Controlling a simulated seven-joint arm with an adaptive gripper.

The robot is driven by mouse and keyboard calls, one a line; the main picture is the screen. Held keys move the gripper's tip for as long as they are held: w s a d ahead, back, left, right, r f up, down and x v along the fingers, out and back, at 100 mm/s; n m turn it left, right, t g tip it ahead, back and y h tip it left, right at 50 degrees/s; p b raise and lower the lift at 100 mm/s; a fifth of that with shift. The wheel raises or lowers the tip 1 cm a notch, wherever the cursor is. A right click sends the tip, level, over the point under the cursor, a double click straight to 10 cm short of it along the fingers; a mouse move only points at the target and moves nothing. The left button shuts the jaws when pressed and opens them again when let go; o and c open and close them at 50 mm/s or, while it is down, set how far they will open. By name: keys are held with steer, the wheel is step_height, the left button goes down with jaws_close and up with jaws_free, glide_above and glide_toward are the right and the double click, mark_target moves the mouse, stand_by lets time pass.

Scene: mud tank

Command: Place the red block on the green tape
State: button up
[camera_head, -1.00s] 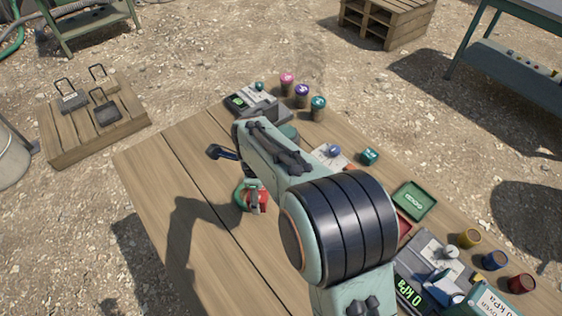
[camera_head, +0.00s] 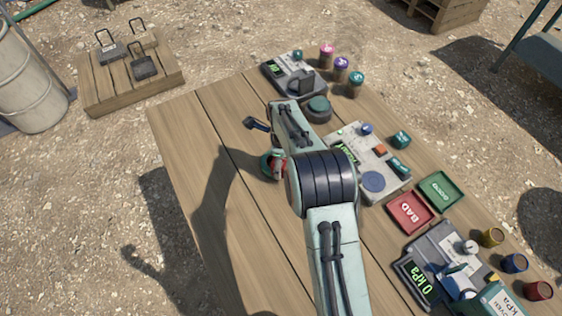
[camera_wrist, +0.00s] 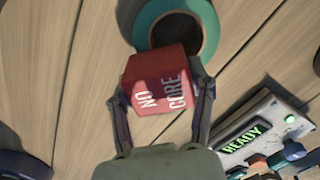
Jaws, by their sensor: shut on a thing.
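In the head view, the tape (camera_head: 265,163) shows at the left of the block (camera_head: 278,170), and my arm hides much of both.
A grey device reading "READY" (camera_wrist: 240,125) lies right of my gripper in the wrist view. A red BAD tray (camera_head: 408,212), a green GOOD tray (camera_head: 441,190) and a gauge unit (camera_head: 445,262) stand on the table's right side. The table's left part is clear.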

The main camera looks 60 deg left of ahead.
steer(key=o, duration=1.1)
steer(key=shift+f, duration=0.1)
step_height(320, 180, up, 12)
steer(key=w+d+r+n, duration=0.2)
steer(key=w+d+r, duration=0.3)
steer(key=d, duration=0.5)
steer(key=w+d+r+n, duration=0.1)
steer(key=w+d+r, duration=0.4)
steer(key=d, duration=0.5)
steer(key=s+d+r+n, duration=0.1)
steer(key=s+d+n, duration=0.15)
steer(key=d, duration=0.75)
steer(key=s+d+r+n, duration=0.2)
steer(key=s+d, duration=0.1)
steer(key=d, duration=0.7)
steer(key=s+d+f+n, duration=0.1)
steer(key=s, duration=0.2)
steer(key=s+d+f, duration=0.1)
steer(key=s+d, duration=0.1)
steer(key=s, duration=0.1)
steer(key=s+d+f+n, duration=0.1)
steer(key=s+d, duration=0.1)
steer(key=s, duration=0.1)
steer(key=shift+d+f+n+y, duration=0.2)
steer(key=shift+f+n+y, duration=0.1)
steer(key=shift+n+y, duration=0.1)
